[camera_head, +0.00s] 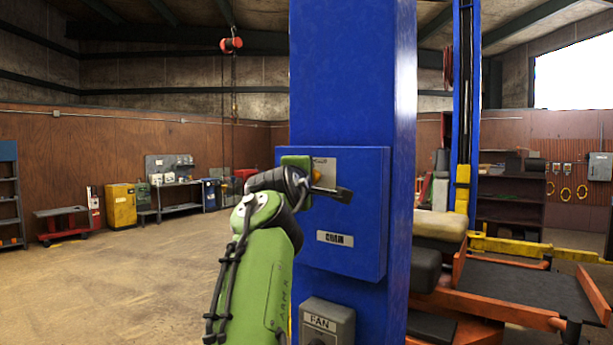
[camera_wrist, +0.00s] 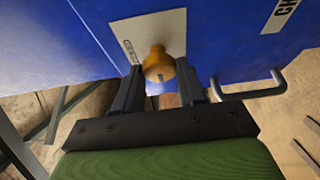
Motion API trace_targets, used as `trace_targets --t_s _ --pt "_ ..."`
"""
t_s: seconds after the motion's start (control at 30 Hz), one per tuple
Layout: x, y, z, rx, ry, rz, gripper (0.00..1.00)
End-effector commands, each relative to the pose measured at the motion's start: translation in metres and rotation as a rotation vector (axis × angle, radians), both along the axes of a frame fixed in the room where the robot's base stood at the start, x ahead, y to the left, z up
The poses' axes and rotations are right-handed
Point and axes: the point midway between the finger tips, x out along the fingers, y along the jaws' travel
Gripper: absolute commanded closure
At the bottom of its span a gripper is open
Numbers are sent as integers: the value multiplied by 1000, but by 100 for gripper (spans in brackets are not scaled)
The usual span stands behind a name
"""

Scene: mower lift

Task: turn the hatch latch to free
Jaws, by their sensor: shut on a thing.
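The hatch (camera_head: 345,255) is a blue panel on a thick blue post, with a "CHAIN" label on it. Its latch is a small orange-brass knob (camera_wrist: 157,62) on a pale plate, near the top of the wrist view. In the head view the knob (camera_head: 316,174) is mostly hidden by my gripper. My gripper (camera_wrist: 160,86) has its two dark fingers on either side of the knob and is shut on it. In the head view my green arm reaches up to the hatch from below. I cannot read the plate's marking clearly.
A grey bar handle (camera_wrist: 258,92) sticks out from the hatch, right of my fingers. A grey "FAN" box (camera_head: 328,319) is on the post below the hatch. An orange lift platform (camera_head: 510,312) stands to the right. The floor at left is open.

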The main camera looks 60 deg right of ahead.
Motion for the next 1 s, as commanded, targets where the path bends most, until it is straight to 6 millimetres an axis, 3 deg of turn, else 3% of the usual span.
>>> trace_targets --t_s 0.37,0.4,0.57,0.83,1.0 --pt "0 0 -1 1 6 0 90" --pt "0 0 -1 1 6 0 59" --pt "0 0 -1 1 6 0 36" --pt "0 1 0 -1 4 1 36" --pt "-4 24 -5 -3 1 6 36"
